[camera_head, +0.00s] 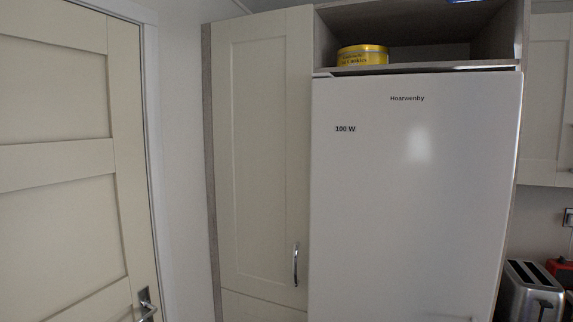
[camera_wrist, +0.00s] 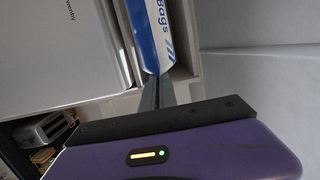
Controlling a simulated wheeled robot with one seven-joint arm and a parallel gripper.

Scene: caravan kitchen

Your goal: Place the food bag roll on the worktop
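The food bag roll (camera_wrist: 150,34) is a blue and white box marked "Bags". In the wrist view it is at the top middle, right at the fingertips of my gripper (camera_wrist: 158,84). It appears large and close, in front of the fridge and cupboard, and seems held in the air. The fingers look shut on its near end, though their grip is partly hidden by the box. A small blue patch (camera_head: 465,1) at the top edge of the head view may be the same box. The worktop surface is not clearly visible.
A tall white fridge (camera_head: 415,200) stands beside a cream cupboard (camera_head: 262,150). A yellow cookie tin (camera_head: 362,55) sits on the shelf (camera_head: 420,68) above the fridge. A metal toaster (camera_head: 532,290) and part of a red object (camera_head: 561,270) are at lower right. A closed door (camera_head: 60,220) is at left.

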